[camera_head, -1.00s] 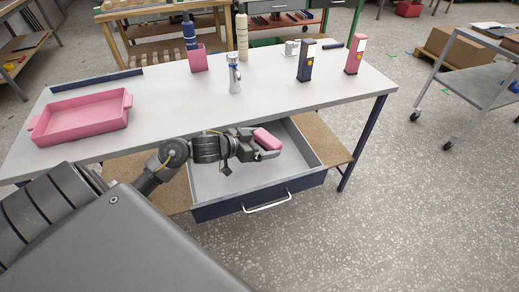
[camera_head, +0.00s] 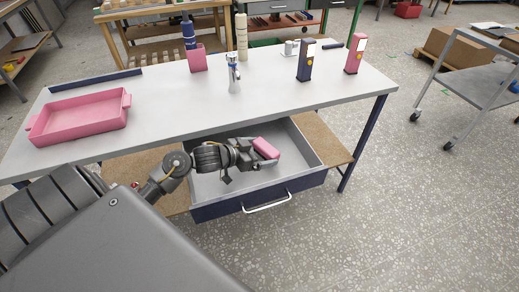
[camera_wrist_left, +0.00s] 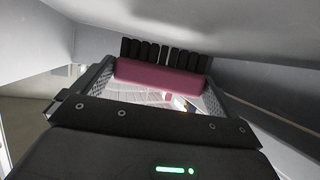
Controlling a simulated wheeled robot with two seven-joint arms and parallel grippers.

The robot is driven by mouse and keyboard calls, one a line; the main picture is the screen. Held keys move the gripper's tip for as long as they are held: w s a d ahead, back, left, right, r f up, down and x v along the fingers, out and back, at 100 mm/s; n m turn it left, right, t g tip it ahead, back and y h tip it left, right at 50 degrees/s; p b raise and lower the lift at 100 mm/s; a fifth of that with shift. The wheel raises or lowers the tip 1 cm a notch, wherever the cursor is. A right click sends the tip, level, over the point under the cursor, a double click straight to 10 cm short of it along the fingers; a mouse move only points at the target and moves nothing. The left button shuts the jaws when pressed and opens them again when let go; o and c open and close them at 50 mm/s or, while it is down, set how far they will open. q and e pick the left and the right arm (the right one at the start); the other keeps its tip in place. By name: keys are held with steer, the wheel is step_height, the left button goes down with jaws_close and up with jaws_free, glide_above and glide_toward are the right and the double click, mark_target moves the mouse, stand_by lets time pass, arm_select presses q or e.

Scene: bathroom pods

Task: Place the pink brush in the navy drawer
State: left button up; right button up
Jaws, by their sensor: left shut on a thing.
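The pink brush (camera_head: 266,148) is between the fingers of my left gripper (camera_head: 262,156), which is shut on it. In the left wrist view the brush (camera_wrist_left: 160,76) shows a pink back and a row of dark bristles, held crosswise between the two fingers. The navy drawer (camera_head: 225,209) is pulled out under the table, with a grey inside and a silver handle. My left gripper and the brush are inside the drawer's outline as seen from the head. I cannot tell whether the brush touches the drawer floor. My right gripper is out of view.
The white tabletop (camera_head: 200,105) lies just behind and above the drawer. It carries a pink tray (camera_head: 80,117), a pink cup (camera_head: 197,60), a silver-and-white bottle (camera_head: 234,75), and navy (camera_head: 305,62) and pink (camera_head: 355,55) upright devices. Wooden shelves flank the drawer.

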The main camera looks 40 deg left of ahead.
arm_select(q)
steer(key=o, duration=0.6)
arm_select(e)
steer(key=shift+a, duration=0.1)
arm_select(q)
steer(key=shift+r, duration=0.15)
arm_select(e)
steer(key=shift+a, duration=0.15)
arm_select(q)
steer(key=shift+r, duration=0.35)
steer(key=v, duration=0.6)
steer(key=shift+s+r+p, duration=0.2)
steer(key=shift+p, duration=0.15)
steer(key=shift+s+a+r, duration=0.25)
steer(key=shift+s, duration=0.2)
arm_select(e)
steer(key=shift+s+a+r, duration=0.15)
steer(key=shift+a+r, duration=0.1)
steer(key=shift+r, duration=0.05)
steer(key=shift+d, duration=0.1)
